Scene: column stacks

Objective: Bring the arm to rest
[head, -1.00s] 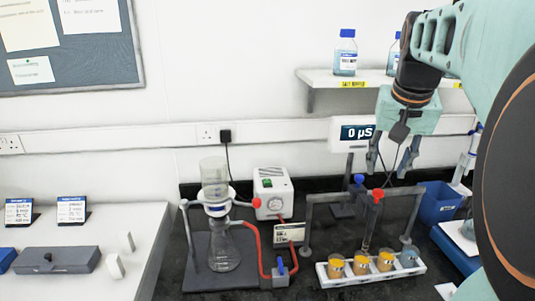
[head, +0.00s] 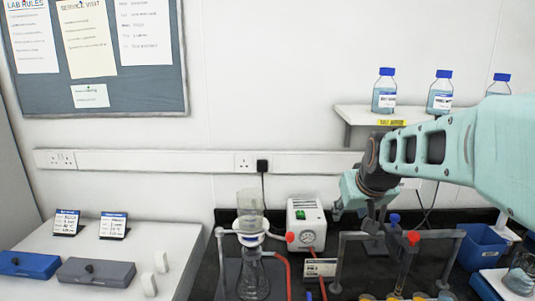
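My gripper (head: 357,212) hangs at the end of my teal arm (head: 450,150), in front of the wall and above the black bench. It holds nothing that I can see. Its fingers are small and partly lost against the dark joint and the bench, so their opening is unclear. It is near the top of the grey stand frame (head: 347,237) in the picture; I cannot tell how far apart they are.
A glass filter flask (head: 252,275) and a white pump box (head: 306,222) stand left of the gripper. Orange-capped vials (head: 393,297) show at the bottom edge. Blue-capped bottles (head: 385,92) stand on a shelf (head: 358,116) behind the arm. A blue bin (head: 481,247) is at right.

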